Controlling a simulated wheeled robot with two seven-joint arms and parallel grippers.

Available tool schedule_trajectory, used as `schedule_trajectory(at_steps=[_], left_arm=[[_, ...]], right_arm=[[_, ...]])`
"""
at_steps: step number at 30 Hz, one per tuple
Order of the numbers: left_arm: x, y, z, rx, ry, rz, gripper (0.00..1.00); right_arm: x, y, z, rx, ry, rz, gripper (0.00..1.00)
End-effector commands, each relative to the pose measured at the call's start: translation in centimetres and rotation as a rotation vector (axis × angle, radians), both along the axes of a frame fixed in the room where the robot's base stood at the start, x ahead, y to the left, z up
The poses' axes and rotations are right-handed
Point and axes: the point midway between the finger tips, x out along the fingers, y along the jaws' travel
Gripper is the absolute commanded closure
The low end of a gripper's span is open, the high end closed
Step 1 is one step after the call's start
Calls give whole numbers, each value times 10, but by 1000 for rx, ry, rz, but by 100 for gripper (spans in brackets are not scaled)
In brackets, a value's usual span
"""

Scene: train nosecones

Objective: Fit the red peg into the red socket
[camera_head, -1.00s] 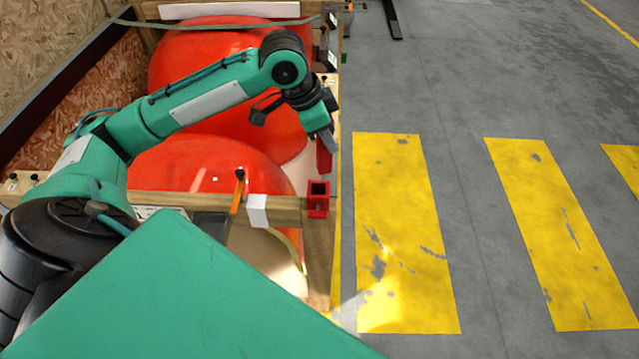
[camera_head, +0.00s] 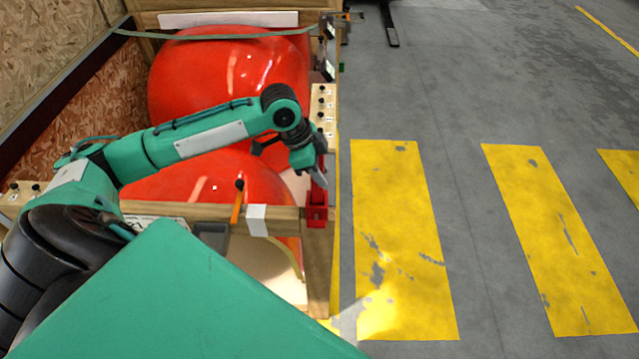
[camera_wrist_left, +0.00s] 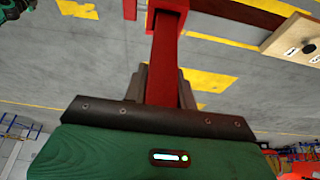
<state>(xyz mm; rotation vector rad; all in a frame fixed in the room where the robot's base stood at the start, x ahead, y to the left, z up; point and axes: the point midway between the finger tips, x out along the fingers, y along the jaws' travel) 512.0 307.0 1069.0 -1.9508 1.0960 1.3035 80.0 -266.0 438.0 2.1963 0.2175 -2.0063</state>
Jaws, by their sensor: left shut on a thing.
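The red socket (camera_head: 317,214) is fixed at the right end of a wooden beam in the head view. My left gripper (camera_head: 321,172) is just above it, shut on the red peg (camera_head: 319,190), which points down toward the socket. In the left wrist view the peg (camera_wrist_left: 162,72) stands between the fingers. Its far end meets a wider red square part at the top edge, which looks like the socket (camera_wrist_left: 168,6). I cannot tell whether the tip is inside the socket or only over its mouth. My right gripper is out of view.
A wooden crate frame (camera_head: 180,209) holds large red nosecones (camera_head: 225,85). An orange strap (camera_head: 237,205) and a white block (camera_head: 257,220) sit on the beam left of the socket. The grey floor with yellow stripes (camera_head: 395,230) is clear to the right.

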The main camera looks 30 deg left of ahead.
Motion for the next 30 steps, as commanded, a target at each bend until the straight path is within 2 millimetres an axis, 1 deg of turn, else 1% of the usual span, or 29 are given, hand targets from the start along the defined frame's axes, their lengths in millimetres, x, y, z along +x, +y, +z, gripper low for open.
schedule_trajectory(at_steps=[3,8,15,17,26,27,29,30], left_arm=[[1,0,-12,-1,0,2,100],[0,0,-22,-2,1,1,100],[0,0,-55,0,1,2,100],[1,0,-59,-1,-2,2,100],[0,0,-61,-1,-1,1,100],[0,0,-61,0,-1,0,65],[0,0,-61,0,-1,0,53],[0,0,-61,0,-1,0,51]], right_arm=[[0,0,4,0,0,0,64],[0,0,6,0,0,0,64],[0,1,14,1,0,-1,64],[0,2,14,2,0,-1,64],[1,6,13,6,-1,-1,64],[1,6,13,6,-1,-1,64],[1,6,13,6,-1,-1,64],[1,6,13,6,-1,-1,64]])
